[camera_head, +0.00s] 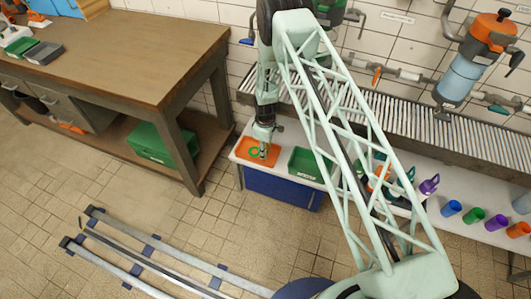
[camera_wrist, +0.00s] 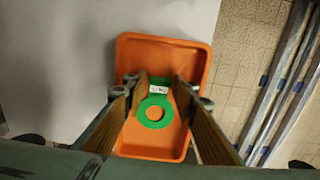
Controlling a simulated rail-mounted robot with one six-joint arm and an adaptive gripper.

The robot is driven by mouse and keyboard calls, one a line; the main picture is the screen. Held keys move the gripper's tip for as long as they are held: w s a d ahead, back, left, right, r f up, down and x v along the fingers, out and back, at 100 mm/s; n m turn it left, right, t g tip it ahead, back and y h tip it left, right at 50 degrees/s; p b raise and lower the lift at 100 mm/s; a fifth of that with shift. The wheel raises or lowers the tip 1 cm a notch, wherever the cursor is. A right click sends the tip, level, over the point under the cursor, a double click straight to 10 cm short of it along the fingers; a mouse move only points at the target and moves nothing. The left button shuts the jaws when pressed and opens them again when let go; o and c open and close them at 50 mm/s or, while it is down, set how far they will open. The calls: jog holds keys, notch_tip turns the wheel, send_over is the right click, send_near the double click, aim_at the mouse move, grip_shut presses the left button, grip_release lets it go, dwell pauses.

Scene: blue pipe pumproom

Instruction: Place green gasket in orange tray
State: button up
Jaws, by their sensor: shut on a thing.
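The green gasket (camera_wrist: 154,111) is a flat ring with a tab that bears a white label. In the wrist view it shows between my gripper's fingers (camera_wrist: 160,90), over the orange tray (camera_wrist: 165,45). My gripper (camera_head: 263,152) is shut on the gasket and points down at the orange tray (camera_head: 243,154) in the head view. The green gasket (camera_head: 254,152) also shows there against the tray's floor. I cannot tell whether the gasket touches the tray floor or hangs just above it. The fingers hide part of the tab.
A green tray (camera_head: 307,164) stands right of the orange tray on the white bench. Several bottles and cups, including a blue cup (camera_head: 451,208), stand farther right. A roller conveyor (camera_head: 400,112) runs behind. A wooden workbench (camera_head: 130,50) is at the left.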

jog(key=shift+f, duration=0.2)
jog(key=o, duration=0.8)
jog(key=shift+r, duration=0.15)
notch_tip(320, 180, up, 12)
jog(key=p, duration=0.2)
dwell(0.5)
jog(key=shift+r, duration=0.1)
dwell(0.8)
